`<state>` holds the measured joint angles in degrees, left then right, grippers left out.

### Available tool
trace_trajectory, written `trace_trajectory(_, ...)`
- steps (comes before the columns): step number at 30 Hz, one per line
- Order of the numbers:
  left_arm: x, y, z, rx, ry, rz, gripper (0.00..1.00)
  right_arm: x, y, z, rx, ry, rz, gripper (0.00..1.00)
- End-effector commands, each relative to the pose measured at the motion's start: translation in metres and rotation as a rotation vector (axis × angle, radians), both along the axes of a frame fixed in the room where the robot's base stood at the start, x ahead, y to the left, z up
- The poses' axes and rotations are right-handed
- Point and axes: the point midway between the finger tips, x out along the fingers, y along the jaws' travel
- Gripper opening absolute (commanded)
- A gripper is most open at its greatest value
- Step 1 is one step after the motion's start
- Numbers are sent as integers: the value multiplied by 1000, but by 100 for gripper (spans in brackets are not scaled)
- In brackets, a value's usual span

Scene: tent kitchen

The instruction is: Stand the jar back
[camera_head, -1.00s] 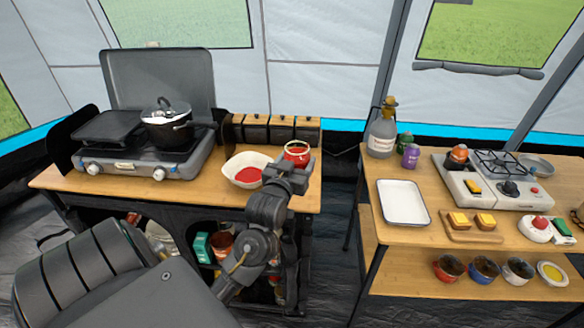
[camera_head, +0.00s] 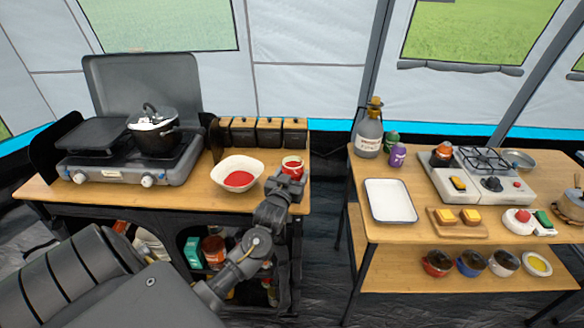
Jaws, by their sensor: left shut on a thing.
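A small jar with red contents (camera_head: 292,168) is at the right end of the left table's top. It looks upright, with its open rim facing up. My left gripper (camera_head: 287,181) is shut on the jar from the near side and hides its lower part. I cannot tell whether its base touches the tabletop. A white bowl with red sauce (camera_head: 238,173) stands just left of the jar, apart from it. My right gripper is not in view.
Several dark canisters (camera_head: 268,134) line the table's back edge behind the jar. A camp stove (camera_head: 140,165) with a pot (camera_head: 155,138) is at left. A gap separates the right table (camera_head: 430,231), which holds a white tray (camera_head: 390,200) and a burner (camera_head: 487,178).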

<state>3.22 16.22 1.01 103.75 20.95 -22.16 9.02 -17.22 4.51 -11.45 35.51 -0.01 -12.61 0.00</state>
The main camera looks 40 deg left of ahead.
Motion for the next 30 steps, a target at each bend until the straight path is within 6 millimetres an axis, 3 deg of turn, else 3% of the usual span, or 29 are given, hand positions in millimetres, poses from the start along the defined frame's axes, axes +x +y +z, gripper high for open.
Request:
trace_trajectory(15,0,0,-11,0,-6,0,22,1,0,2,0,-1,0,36)
trace_trajectory(16,0,0,-13,0,-2,0,67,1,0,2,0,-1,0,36)
trace_trajectory(18,0,0,-12,0,-2,0,76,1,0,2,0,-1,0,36)
trace_trajectory(21,0,0,-12,0,-2,0,87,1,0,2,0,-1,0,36)
trace_trajectory(30,0,0,-9,0,-2,0,87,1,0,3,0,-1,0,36)
